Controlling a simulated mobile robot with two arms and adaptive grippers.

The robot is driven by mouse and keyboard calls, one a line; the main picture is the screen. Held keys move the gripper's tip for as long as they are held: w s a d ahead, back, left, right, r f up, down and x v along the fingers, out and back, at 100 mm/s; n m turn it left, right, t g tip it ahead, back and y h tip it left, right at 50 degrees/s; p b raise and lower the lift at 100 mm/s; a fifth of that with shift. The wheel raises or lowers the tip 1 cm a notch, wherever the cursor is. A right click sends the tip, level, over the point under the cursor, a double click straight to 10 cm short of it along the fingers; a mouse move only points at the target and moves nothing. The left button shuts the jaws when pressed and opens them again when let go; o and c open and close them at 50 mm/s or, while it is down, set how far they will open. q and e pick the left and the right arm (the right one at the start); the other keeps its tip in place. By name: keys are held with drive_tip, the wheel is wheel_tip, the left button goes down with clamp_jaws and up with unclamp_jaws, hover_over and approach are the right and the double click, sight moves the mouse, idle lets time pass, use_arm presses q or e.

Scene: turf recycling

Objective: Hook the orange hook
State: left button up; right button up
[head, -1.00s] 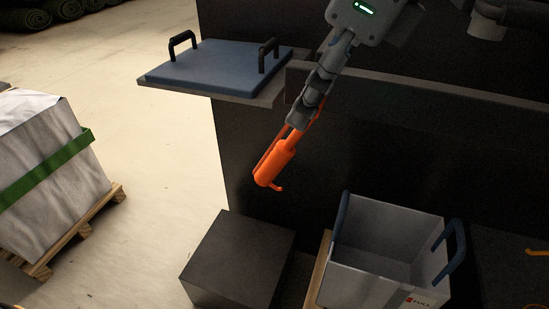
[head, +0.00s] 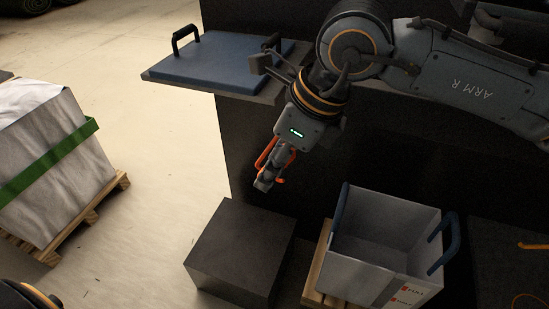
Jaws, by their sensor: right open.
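What the hook hangs on or is attached to is hidden. My left gripper is not in view.
A dark box (head: 240,250) stands below the gripper. A grey crate (head: 385,262) with blue handles stands at right. A blue lid (head: 215,60) with black handles lies on a ledge. A wrapped bale (head: 45,160) on a pallet stands at left; pale floor is free between.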

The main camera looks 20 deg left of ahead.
clamp_jaws()
drive_tip(key=shift+d+f+h+b, duration=0.2)
drive_tip(key=shift+f+h+b, duration=0.05)
drive_tip(key=shift+h+b, duration=0.15)
drive_tip(key=d+h, duration=0.1)
drive_tip(key=d+h+b, duration=0.1)
drive_tip(key=d+h, duration=0.2)
drive_tip(key=h, duration=0.1)
drive_tip(key=shift+s+d+f, duration=0.1)
drive_tip(key=shift+d+f, duration=0.05)
drive_tip(key=shift+f, duration=0.25)
unclamp_jaws()
